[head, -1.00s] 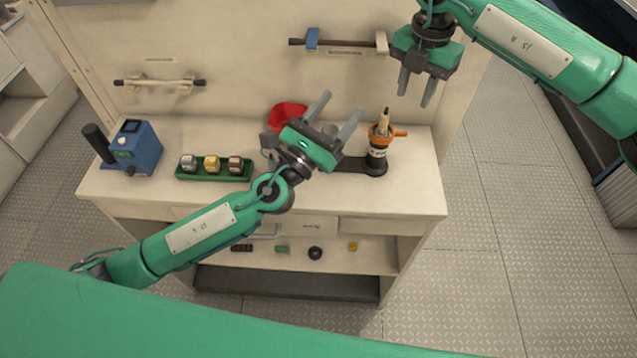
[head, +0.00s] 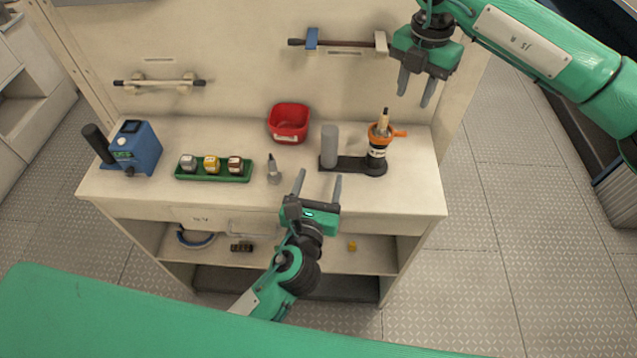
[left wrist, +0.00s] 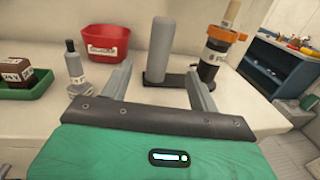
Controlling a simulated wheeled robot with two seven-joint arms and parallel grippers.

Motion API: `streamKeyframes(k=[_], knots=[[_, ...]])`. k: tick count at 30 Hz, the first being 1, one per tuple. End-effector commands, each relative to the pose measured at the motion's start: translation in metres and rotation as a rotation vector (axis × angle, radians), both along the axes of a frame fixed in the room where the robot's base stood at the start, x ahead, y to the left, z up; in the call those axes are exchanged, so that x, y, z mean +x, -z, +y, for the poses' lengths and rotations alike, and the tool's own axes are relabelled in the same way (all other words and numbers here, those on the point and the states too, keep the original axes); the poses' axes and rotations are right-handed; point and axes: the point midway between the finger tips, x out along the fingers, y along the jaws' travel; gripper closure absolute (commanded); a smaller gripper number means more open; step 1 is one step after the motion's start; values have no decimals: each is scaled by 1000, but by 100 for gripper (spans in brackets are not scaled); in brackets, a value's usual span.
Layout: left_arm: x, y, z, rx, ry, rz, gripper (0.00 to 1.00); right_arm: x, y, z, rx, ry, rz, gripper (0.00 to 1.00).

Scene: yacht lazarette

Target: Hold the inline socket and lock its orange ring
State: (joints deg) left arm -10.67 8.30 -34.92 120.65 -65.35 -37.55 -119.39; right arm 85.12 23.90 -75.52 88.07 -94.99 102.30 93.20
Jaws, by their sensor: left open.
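The inline socket (head: 376,157) stands upright on a dark base at the right of the bench, a black body with a pale label. Its orange ring (head: 381,134) sits near the top with a tab to the right, and a tan-tipped plug piece rises from it. The ring also shows in the left wrist view (left wrist: 224,34). My left gripper (head: 319,178) is open and empty at the bench's front edge, left of and in front of the socket. My right gripper (head: 415,98) has its fingers apart, pointing down, empty, above and right of the socket. Whether the ring is locked cannot be told.
A grey cylinder (head: 329,146) stands on the same dark base (head: 349,165), left of the socket. A red bin (head: 289,124), a small grey fitting (head: 273,170), a green tray (head: 213,177) of small blocks and a blue device (head: 137,148) lie further left.

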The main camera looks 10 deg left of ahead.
Motion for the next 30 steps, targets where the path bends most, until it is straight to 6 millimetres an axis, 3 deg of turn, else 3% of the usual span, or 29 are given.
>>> streamKeyframes(k=[18, 24, 30], knots=[[110, -2, -4, -1, 0, -4, 39, 0, 0, 0, 0, 0, 0, 64], [127, -1, -5, -1, 2, -3, 39, 0, 0, 0, 0, 0, 0, 64], [131, -1, -5, -1, 2, -3, 39, 0, 0, 0, 0, 0, 0, 64]])
